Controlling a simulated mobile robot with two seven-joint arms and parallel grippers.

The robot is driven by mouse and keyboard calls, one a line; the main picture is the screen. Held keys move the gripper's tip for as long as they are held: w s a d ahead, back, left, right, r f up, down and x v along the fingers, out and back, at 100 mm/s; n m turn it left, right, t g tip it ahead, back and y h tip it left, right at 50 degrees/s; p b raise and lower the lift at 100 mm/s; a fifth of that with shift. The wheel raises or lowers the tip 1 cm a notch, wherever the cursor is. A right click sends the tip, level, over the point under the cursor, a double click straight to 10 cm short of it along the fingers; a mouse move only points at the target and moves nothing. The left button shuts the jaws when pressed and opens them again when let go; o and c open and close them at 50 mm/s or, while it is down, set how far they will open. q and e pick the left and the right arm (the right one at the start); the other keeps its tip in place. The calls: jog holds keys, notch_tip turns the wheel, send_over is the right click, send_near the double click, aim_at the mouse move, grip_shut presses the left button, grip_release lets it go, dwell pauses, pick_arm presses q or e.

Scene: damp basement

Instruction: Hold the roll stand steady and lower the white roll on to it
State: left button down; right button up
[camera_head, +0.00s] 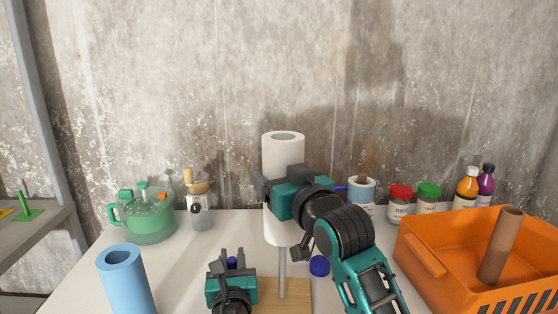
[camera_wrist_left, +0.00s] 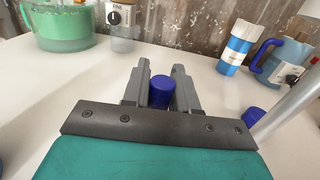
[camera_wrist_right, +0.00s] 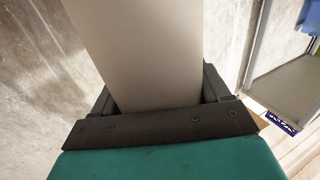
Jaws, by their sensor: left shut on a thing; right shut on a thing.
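The white roll (camera_head: 283,153) is upright above the roll stand, clear of its wooden base (camera_head: 296,297). My right gripper (camera_head: 279,187) is shut around the roll's middle; the roll (camera_wrist_right: 140,50) fills the jaws in the right wrist view. The stand's metal rod (camera_head: 282,272) shows below the roll. Its upper end is hidden, so I cannot tell how far it sits inside. My left gripper (camera_head: 232,266) is low at the base's left side, shut on a dark blue peg (camera_wrist_left: 162,91). A similar blue knob (camera_head: 319,266) is right of the rod.
A light blue cylinder (camera_head: 124,280) stands front left. A green pot (camera_head: 147,218) and a small jar (camera_head: 200,208) stand behind. Blue-and-white container (camera_head: 361,190), spice jars (camera_head: 399,203) and bottles (camera_head: 467,188) line the back right. An orange crate (camera_head: 430,252) holds a brown tube (camera_head: 501,245).

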aim_at(284, 253)
jog(key=shift+f, duration=7.95)
jog(key=o, duration=1.1)
jog(key=shift+s, duration=0.1)
jog(key=v, duration=1.1)
jog(key=shift+s+d, duration=0.2)
jog(key=shift+s, duration=0.15)
pick_arm(q)
jog(key=c, duration=0.8)
grip_release()
